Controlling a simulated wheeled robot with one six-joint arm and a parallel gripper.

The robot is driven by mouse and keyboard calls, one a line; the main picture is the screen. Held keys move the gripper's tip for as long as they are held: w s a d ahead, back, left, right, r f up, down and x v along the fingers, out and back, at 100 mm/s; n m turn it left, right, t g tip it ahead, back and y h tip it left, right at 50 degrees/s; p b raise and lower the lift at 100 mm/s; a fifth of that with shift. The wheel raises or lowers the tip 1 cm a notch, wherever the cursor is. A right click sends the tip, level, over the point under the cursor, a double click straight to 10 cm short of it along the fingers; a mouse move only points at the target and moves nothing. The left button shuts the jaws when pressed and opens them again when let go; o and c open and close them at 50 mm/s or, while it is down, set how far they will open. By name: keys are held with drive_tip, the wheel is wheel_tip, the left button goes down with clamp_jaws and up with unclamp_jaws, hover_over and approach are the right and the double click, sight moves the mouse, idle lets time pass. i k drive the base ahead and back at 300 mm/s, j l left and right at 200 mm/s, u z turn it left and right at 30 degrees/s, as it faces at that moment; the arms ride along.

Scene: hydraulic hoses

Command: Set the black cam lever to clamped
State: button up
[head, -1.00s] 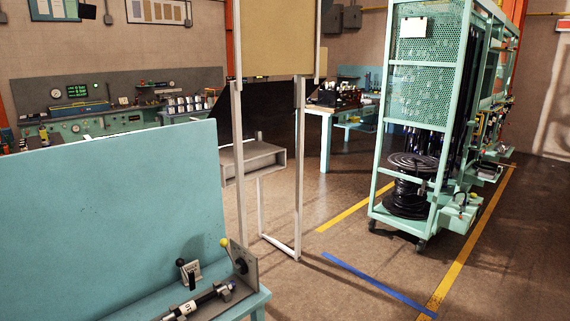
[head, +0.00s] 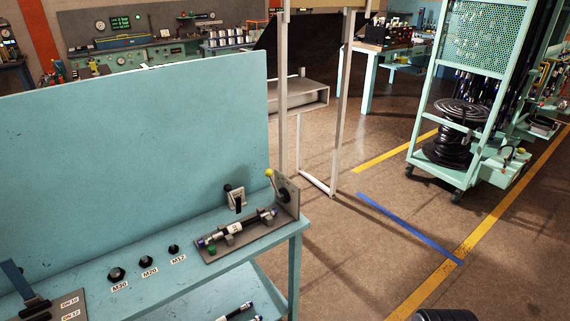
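The black cam lever (head: 237,204) is small in the head view, at the right end of the teal bench, beside a white labelled plate (head: 234,193). Its lettering is too small to read, and I cannot tell which setting it is at. Just in front is a grey fixture (head: 245,241) bearing a hose piece with dark and silver parts (head: 238,228). A second lever with a yellow knob (head: 269,173) stands at the fixture's upright end plate (head: 286,196). My gripper is not in view.
The teal bench (head: 110,271) has a tall back panel (head: 130,150). Black knobs labelled M30 (head: 117,274), M20 (head: 147,262) and M12 (head: 173,249) line its top. A white-legged stand (head: 282,130) is behind. Open floor lies right, toward a hose rack (head: 470,110).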

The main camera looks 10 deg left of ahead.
sight(227, 188)
drive_tip(key=i+j, duration=0.25)
drive_tip(key=i+j+z, duration=0.15)
drive_tip(key=j, duration=0.3)
drive_tip(key=i+j, duration=0.3)
